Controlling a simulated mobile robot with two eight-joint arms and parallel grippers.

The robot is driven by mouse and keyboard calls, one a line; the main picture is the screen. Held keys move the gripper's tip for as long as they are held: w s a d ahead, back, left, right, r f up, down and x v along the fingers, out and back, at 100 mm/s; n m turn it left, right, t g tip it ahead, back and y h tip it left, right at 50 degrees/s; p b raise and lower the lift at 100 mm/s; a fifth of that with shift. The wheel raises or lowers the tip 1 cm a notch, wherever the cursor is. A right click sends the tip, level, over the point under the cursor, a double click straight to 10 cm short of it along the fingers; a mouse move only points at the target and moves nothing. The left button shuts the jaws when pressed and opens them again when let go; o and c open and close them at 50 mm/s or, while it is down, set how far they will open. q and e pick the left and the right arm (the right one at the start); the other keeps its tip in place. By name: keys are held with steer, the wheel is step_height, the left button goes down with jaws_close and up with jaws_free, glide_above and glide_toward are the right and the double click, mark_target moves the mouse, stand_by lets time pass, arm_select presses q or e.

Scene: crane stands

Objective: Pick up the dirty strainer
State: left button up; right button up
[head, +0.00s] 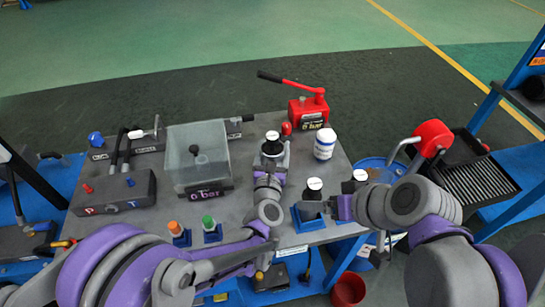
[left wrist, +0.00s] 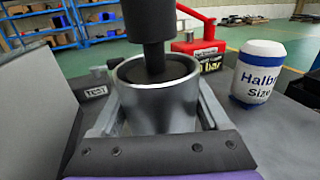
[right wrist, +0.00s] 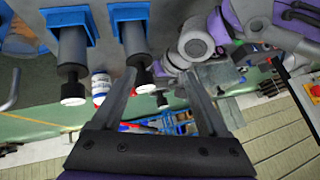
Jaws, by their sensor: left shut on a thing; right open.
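My left gripper (head: 268,170) is shut on a round metal cup (left wrist: 165,112), one finger along each side in the left wrist view. A dark cylinder (left wrist: 150,22) stands upright in the cup; its white top (head: 272,135) shows in the head view. My right gripper (head: 326,206) is open and empty beside a dark cylinder with a white end (head: 313,186) in a blue-based stand. A similar one (head: 359,177) stands to its right. Both also show upper left in the right wrist view, as cylinders (right wrist: 73,85) and (right wrist: 138,70). I cannot tell which part is the dirty strainer.
A clear tank (head: 198,152) and a valve block (head: 112,192) stand on the grey table, left. A red hand pump (head: 307,110) and white-blue bottle (head: 325,143) are behind. Orange (head: 174,228) and green (head: 208,222) capped pieces stand in front. A blue barrel (head: 378,168) is right.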

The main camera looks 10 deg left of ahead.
step_height(320, 180, up, 2)
steer(key=w+a+n+y, duration=0.1)
steer(key=w+a, duration=0.1)
steer(key=n+t+y, duration=0.2)
steer(key=n+y, duration=0.2)
steer(key=n, duration=0.2)
glide_toward(272, 155)
step_height(272, 155, up, 3)
steer(key=w, duration=0.3)
steer(key=x, duration=1.2)
steer(key=shift+a, duration=0.5)
steer(key=shift+s+r, duration=0.1)
jaws_close()
